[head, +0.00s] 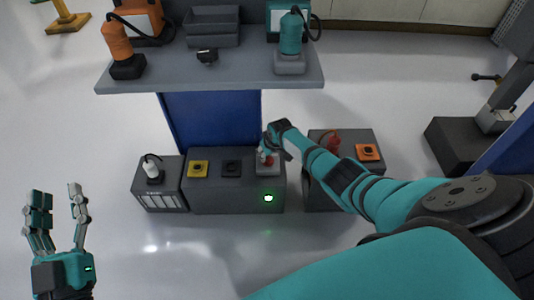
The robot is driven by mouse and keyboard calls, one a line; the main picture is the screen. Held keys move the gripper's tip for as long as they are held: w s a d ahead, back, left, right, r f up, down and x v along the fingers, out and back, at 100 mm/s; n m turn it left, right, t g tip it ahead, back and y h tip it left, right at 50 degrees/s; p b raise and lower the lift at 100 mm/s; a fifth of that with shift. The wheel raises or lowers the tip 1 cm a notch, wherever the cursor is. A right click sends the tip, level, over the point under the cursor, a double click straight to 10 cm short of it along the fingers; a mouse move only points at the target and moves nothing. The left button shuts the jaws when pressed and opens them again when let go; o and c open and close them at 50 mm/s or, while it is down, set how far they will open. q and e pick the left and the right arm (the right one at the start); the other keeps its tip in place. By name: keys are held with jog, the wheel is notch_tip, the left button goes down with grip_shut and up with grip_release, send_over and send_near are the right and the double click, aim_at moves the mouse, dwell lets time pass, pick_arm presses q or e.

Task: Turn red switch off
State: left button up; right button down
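A red switch (267,160) sits on a light grey plate at the right end of a low grey box (215,200). A green light (268,198) glows on the box's front below it. My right gripper (268,150) is right at the red switch and partly covers it. I cannot tell whether it touches the switch or how far its fingers are closed. My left gripper (58,192) is raised at the lower left, open and empty, far from the switch.
A yellow switch (198,169) and a black one (231,168) share the box. A white device (152,168) stands left. An orange switch (367,152) and a red handle (331,140) are on the right box. A grey shelf (180,78) holds several tools behind.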

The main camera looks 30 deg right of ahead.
jog(key=shift+s+a+f+n+y+b, duration=0.1)
jog(key=shift+n+y+b, duration=0.15)
jog(key=shift+n, duration=0.35)
jog(key=shift+a+f+n+y+b, duration=0.15)
jog(key=shift+n+b, duration=0.1)
jog(key=shift+n, duration=0.35)
pick_arm(q)
jog(key=shift+s+r+t+h, duration=0.2)
jog(key=shift+s+r+t, duration=0.35)
jog(key=shift+r, duration=0.3)
jog(key=shift+s+r+t+h, duration=0.2)
jog(key=shift+s+r+t, duration=0.2)
jog(key=shift+r+t, duration=0.35)
jog(key=shift+s+r+t+h, duration=0.2)
jog(key=shift+s+r+t, duration=0.3)
jog(key=shift+r, duration=0.4)
pick_arm(e)
jog(key=shift+r+n, duration=0.1)
jog(key=shift+n, duration=0.3)
jog(key=c, duration=1.2)
grip_release()
jog(key=shift+d, duration=0.1)
jog(key=shift+c, duration=0.2)
jog(key=shift+r, duration=0.1)
jog(key=shift+r, duration=0.15)
jog(key=shift+r, duration=0.2)
jog(key=v, duration=1.1)
jog(key=shift+d+r, duration=0.15)
jog(key=shift+d, duration=0.05)
